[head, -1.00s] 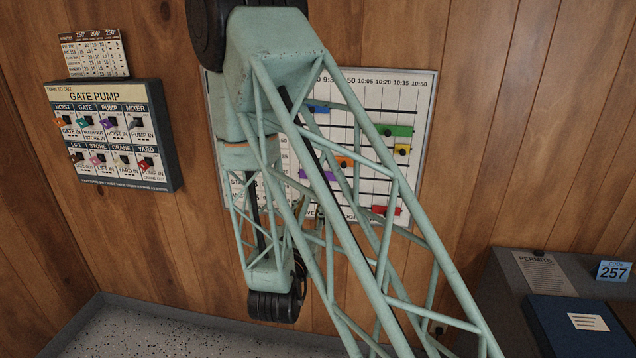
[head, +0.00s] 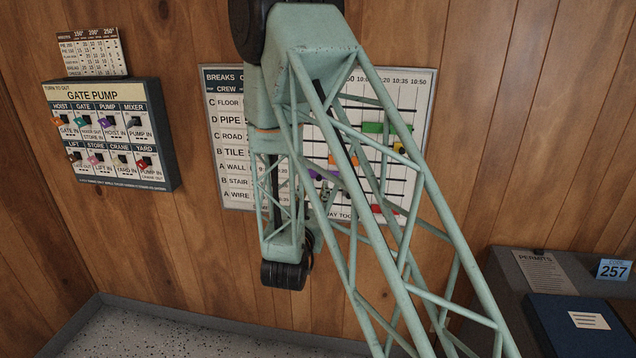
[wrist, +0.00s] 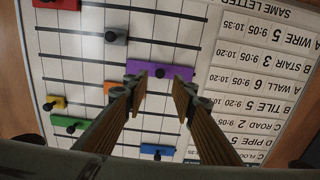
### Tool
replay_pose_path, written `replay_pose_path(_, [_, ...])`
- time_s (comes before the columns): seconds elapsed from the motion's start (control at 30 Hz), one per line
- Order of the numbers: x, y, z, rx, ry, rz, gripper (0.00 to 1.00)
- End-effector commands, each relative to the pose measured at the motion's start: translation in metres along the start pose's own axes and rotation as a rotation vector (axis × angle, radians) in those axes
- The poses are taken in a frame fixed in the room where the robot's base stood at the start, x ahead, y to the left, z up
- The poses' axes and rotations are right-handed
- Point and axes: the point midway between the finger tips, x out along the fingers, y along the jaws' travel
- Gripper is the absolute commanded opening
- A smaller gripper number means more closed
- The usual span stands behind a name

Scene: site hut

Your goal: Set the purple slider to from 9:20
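The purple slider (wrist: 160,70) is a flat bar on a dark rail of the white breaks board, with a dark knob at its middle. In the wrist view the board appears upside down. My gripper (wrist: 159,84) is open, its two fingertips apart over the near part of the purple slider, one to each side of the knob. I cannot tell whether they touch it. In the head view the purple slider (head: 318,174) shows partly through my arm's lattice. The board (head: 432,95) has time headings along its top; the earlier times are hidden by my arm.
Other sliders are close by: grey (wrist: 116,36), orange (wrist: 109,88), blue (wrist: 157,150), yellow (wrist: 57,102), green (wrist: 70,122) and red (wrist: 58,4). A dark desk with a blue folder (head: 580,325) stands at lower right.

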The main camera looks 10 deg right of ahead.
Motion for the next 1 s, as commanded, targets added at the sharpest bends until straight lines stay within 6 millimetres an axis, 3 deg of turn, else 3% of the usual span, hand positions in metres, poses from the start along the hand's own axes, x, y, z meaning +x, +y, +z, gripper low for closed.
replay_pose_path(0.4, [0.049, 0.001, 0.000, 0.002, 0.001, 0.002, 0.24])
replay_pose_path(0.97, [0.060, 0.000, -0.001, 0.000, 0.001, 0.000, 0.24])
replay_pose_path(1.0, [0.060, 0.000, -0.001, 0.000, 0.001, 0.000, 0.21])
